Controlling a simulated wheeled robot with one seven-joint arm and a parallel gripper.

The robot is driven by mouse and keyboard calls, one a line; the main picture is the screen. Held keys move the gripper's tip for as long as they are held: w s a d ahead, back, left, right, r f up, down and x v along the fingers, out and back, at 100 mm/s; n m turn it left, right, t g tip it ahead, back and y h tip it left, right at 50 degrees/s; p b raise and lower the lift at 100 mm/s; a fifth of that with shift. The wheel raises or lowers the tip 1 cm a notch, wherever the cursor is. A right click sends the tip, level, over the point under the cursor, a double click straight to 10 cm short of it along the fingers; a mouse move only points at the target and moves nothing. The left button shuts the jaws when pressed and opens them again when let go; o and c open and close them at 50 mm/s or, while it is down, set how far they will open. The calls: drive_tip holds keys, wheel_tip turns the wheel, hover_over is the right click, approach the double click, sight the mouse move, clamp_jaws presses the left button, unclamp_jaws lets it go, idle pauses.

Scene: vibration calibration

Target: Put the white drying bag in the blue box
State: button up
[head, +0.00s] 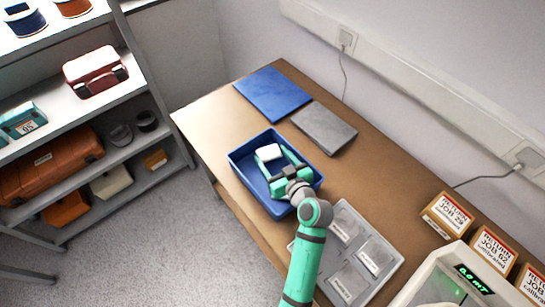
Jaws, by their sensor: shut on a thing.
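The blue box (238,158) is an open bin on the brown table. My gripper (272,160) is over the box opening, with my green arm reaching in from the lower right. It is shut on the white drying bag (268,152), a small white rounded square between its fingertips. I cannot tell whether the bag touches the box floor. My gripper and wrist hide part of the box's interior and its right side.
A blue mat (272,94) and a grey slab (325,128) lie behind the box. A grey compartment tray (347,219) is close on the right. Labelled cartons (448,214) and a device with a green display (472,279) stand at the right. A loaded shelf (92,105) is at left.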

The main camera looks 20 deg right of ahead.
drive_tip(key=o, duration=0.8)
drive_tip(key=shift+s+a+f, duration=0.1)
drive_tip(key=shift+s+f, duration=0.05)
drive_tip(key=shift+f, duration=0.6)
drive_tip(key=shift+r, duration=0.55)
drive_tip(key=v, duration=0.8)
drive_tip(key=r+v, duration=0.1)
drive_tip(key=v, duration=0.3)
drive_tip(key=shift+w, duration=0.2)
